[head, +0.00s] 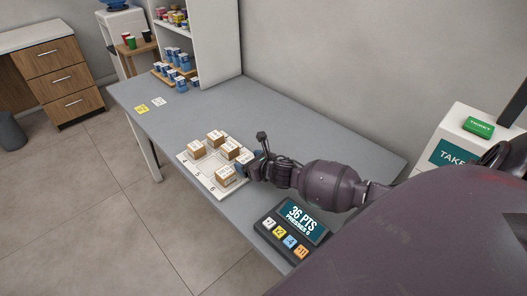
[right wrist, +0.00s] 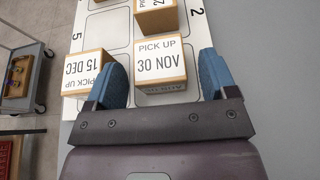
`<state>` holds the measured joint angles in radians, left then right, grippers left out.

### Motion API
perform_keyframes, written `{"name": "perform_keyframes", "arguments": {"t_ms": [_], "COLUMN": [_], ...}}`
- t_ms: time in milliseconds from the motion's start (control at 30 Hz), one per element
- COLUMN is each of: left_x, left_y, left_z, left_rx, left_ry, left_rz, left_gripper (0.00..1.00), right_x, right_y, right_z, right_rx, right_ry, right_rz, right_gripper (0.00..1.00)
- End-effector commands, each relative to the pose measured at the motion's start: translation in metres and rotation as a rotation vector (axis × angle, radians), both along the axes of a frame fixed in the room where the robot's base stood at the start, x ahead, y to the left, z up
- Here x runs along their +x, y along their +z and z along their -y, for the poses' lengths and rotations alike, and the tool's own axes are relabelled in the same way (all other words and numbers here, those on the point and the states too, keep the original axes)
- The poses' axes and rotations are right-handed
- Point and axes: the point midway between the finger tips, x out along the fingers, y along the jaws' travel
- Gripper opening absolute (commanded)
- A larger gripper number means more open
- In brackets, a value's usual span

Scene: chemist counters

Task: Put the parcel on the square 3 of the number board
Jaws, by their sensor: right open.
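The white number board (head: 207,187) lies on the grey counter with several small brown parcels with white tops on it. My right gripper (right wrist: 161,75) is open, its blue fingers on either side of a parcel marked 30 NOV (right wrist: 160,62). This parcel also shows beside my gripper in the head view (head: 244,157). A parcel marked 15 DEC (right wrist: 77,80) lies left of it, partly behind my left finger. Another parcel (right wrist: 155,18) lies beyond. Digits 2 and 5 show in the wrist view; 4, 5, 6 show in the head view. Digit 3 is not visible. My left gripper is not in view.
A dark button panel (head: 290,230) reading 36 PTS stands at the counter's near end. A white stand with a green ticket box (head: 479,127) is at right. Blue cups (head: 181,85) stand by the back shelf. The counter's middle (head: 245,115) is clear.

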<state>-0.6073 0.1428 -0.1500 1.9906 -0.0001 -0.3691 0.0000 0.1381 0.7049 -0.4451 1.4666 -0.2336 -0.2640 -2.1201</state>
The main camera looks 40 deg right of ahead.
Motion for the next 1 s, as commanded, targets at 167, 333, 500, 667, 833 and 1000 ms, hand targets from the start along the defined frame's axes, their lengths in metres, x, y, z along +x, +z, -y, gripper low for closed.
{"name": "perform_keyframes", "arguments": {"t_ms": [167, 333, 500, 667, 833, 1000], "left_x": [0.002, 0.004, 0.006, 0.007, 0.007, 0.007], "left_y": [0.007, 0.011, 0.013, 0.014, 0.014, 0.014], "left_z": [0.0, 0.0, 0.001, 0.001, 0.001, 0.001], "left_rx": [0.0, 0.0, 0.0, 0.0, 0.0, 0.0], "left_ry": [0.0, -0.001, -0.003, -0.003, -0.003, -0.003], "left_rz": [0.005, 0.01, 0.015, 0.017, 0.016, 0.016], "left_gripper": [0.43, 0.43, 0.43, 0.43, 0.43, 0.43], "right_x": [-0.032, -0.06, -0.079, -0.087, -0.089, -0.088], "right_y": [0.014, 0.025, 0.034, 0.037, 0.038, 0.038], "right_z": [0.003, 0.005, 0.007, 0.007, 0.007, 0.007], "right_rx": [-0.001, -0.001, -0.001, -0.001, 0.0, 0.0], "right_ry": [0.002, 0.002, 0.0, 0.0, 0.0, 0.0], "right_rz": [0.0, 0.0, 0.001, 0.001, 0.002, 0.001], "right_gripper": [0.78, 0.78, 0.78, 0.78, 0.78, 0.78]}}
